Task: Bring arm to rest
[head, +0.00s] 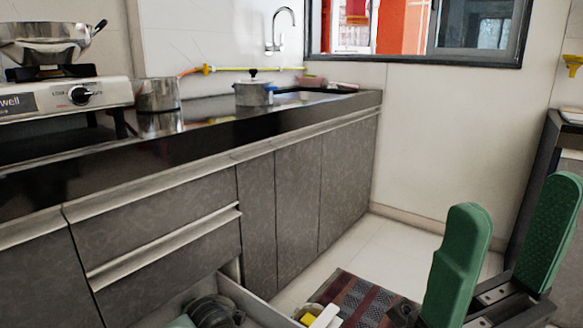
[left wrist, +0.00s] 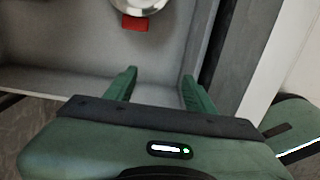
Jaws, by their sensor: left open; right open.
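My right gripper (head: 513,200) shows at the lower right of the head view. Its two green fingers are spread wide and nothing is between them. My left gripper (left wrist: 159,77) shows in the left wrist view with its green fingers apart and empty. It is over a grey tray-like interior, which looks like the open drawer (head: 262,309) in the head view. A shiny round thing (left wrist: 140,5) with a red block (left wrist: 135,23) lies beyond the left fingertips, apart from them. I cannot make out a clay waterpot in either view.
A dark counter (head: 225,120) holds a stove (head: 65,97), a steel pot (head: 158,95) and a lidded pot (head: 254,93). The drawer juts out with a dark rounded item (head: 215,311) in it. A patterned rug (head: 352,290) lies on the floor. A dark cabinet stands at the right.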

